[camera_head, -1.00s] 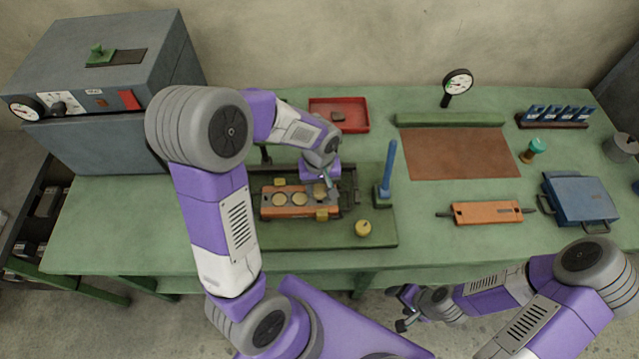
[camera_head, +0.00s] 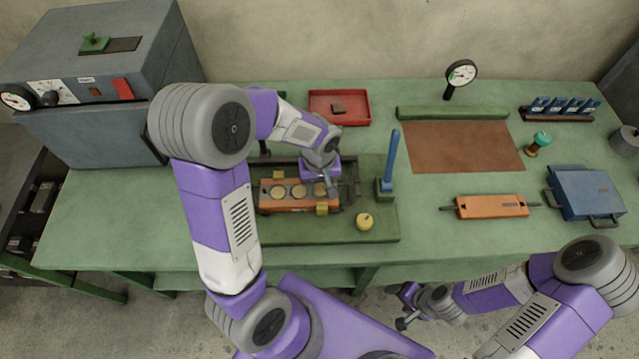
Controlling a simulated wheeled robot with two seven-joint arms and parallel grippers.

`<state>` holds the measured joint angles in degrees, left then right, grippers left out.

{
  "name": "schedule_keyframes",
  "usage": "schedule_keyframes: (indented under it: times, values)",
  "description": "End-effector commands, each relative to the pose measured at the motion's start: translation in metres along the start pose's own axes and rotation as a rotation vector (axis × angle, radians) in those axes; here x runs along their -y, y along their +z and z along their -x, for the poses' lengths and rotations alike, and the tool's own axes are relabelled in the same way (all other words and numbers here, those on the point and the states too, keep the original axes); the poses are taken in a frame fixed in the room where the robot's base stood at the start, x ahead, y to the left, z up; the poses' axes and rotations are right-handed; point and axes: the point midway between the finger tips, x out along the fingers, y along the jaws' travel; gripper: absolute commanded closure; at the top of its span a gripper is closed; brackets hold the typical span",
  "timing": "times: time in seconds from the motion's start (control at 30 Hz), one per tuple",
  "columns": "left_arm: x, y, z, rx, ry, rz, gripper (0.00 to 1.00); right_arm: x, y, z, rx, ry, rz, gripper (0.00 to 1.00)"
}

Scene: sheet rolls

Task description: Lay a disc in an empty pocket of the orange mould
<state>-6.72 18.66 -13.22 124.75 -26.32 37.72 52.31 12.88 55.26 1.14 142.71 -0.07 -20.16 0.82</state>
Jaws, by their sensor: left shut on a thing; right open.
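The orange mould (camera_head: 290,208) sits in a dark frame on a green base at the middle left of the bench. Pale round discs (camera_head: 278,191) show in a row along its top, with another (camera_head: 298,191) beside the first. My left gripper (camera_head: 329,189) is over the right end of the mould, pointing down and shut on a small pale disc. The gripper largely hides that disc and the pocket below, so I cannot tell whether the disc touches the mould. My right gripper (camera_head: 401,307) is open and empty, low in front of the bench.
A red tray (camera_head: 352,94) with a dark piece is behind. An orange plate with end rods (camera_head: 491,206) and a blue case (camera_head: 586,192) lie right.

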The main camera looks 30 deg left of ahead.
Motion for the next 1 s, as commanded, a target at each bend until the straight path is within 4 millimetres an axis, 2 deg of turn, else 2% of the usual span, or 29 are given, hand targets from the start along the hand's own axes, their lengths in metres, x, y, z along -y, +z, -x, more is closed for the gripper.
schedule_keyframes:
  times: [0.37,0.4,0.53,0.63,0.67,1.0]
  values:
    - [0.001,0.005,-0.005,0.012,-0.006,0.000,0.86,-0.001,0.000,-0.002,0.000,0.000,0.000,0.30]
    - [0.001,0.005,-0.005,0.012,-0.006,0.000,0.51,-0.001,0.000,-0.002,0.000,0.000,0.000,0.30]
    - [0.001,0.005,-0.005,0.013,-0.007,0.000,0.31,-0.001,0.000,-0.002,0.000,0.000,0.000,0.30]
    - [0.001,0.005,-0.002,0.013,-0.006,0.000,0.31,0.000,0.000,-0.001,0.000,0.000,0.000,0.30]
    - [0.001,0.005,0.000,0.012,-0.006,0.000,0.27,0.000,0.000,0.000,0.000,0.000,0.000,0.30]
    - [-0.001,0.002,0.059,-0.003,0.005,-0.002,0.27,0.006,0.001,0.015,0.000,0.000,0.000,0.30]
